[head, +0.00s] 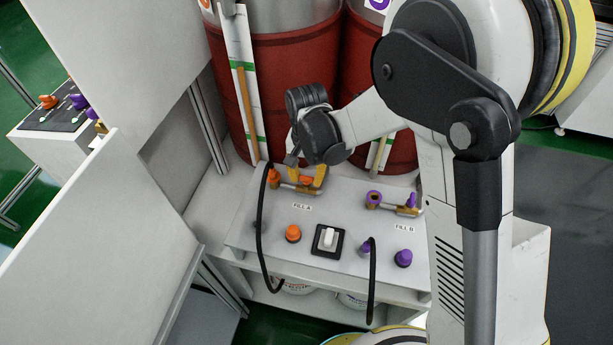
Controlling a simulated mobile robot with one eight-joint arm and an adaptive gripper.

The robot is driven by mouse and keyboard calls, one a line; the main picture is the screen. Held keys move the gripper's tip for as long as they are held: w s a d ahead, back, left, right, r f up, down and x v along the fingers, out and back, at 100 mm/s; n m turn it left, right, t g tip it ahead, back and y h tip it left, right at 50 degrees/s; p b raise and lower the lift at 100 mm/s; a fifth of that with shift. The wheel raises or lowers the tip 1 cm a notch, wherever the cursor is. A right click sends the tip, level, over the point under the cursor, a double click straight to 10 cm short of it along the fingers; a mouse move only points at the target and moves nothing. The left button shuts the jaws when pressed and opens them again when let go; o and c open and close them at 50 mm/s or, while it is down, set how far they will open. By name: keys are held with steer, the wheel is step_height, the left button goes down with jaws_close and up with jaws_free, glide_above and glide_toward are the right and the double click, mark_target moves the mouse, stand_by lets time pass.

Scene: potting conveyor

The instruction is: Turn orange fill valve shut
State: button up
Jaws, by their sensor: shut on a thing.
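The orange fill valve (305,180) sits on a brass pipe behind the FILL A label, on the white panel. My gripper (307,176) reaches down from behind with its yellow fingertips on either side of the valve's orange handle, shut on it. The fingertips and the dark wrist partly hide the handle, so its exact angle is hard to tell. An orange fitting (273,177) stands at the left end of the same pipe.
The purple FILL B valve (411,201) is to the right. A white rocker switch (328,239), an orange knob (293,233) and a purple knob (403,257) stand in front. Black hoses loop over the panel's front. Red drums (283,90) stand close behind.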

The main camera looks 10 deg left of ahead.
steer(key=n, duration=0.4)
steer(key=shift+n+b, duration=0.35)
steer(key=shift+n, duration=0.05)
steer(key=n, duration=0.9)
steer(key=shift+b, duration=0.35)
steer(key=shift+n, duration=1.9)
steer(key=o, duration=1.2)
